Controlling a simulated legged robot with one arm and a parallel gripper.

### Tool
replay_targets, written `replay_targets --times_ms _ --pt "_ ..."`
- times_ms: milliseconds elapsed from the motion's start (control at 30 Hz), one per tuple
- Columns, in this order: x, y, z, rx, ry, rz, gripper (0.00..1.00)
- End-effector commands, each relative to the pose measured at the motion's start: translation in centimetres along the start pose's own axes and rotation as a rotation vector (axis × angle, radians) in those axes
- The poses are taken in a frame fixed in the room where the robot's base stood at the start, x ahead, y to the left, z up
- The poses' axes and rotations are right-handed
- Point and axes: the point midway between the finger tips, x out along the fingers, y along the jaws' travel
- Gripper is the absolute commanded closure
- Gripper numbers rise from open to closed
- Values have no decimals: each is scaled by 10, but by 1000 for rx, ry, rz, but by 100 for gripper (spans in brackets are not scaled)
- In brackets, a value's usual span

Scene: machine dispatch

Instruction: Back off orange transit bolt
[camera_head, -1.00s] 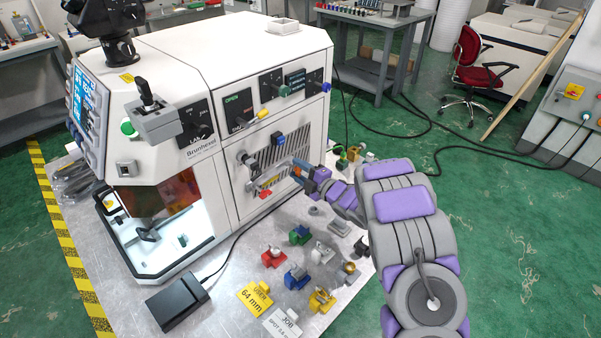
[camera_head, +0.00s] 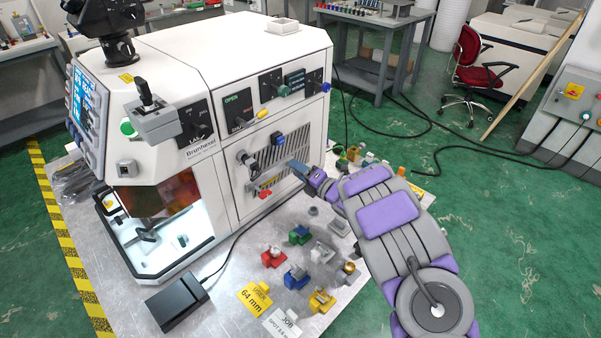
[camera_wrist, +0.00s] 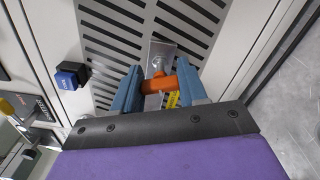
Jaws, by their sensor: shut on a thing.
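The orange transit bolt (camera_wrist: 158,82) shows in the wrist view as an orange cross-bar with a rounded hub, in front of a metal plate (camera_wrist: 160,54) on the machine's slatted vent panel. My gripper (camera_wrist: 158,92) is shut on the bar, with one blue-grey finger at each end of it. In the head view my gripper (camera_head: 297,168) is at the right part of the vented side of the white machine (camera_head: 240,60). The bolt is hidden there behind the fingers.
A blue button (camera_wrist: 72,75) sits left of the gripper on the machine's side. A red part (camera_head: 265,194) and a crank (camera_head: 248,160) are also on that side. Several coloured blocks and a yellow card (camera_head: 255,297) lie on the metal table below.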

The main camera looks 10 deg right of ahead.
Motion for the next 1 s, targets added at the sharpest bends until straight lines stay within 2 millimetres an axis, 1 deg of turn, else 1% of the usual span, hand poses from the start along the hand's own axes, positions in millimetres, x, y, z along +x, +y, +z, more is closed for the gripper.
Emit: replay_targets --times_ms 33,100,200,600,667,800,900,1000 --pt "0 2 3 -65 -4 4 82" --pt "0 3 3 -148 -4 4 82" --pt "0 3 2 -227 -4 4 82" --pt "0 3 3 -279 -7 5 82" --pt "0 3 3 -332 -6 4 82" --pt "-1 3 3 -517 -6 2 82" --pt "-1 2 3 -625 -7 1 82" --pt "0 2 1 -680 -5 2 82"
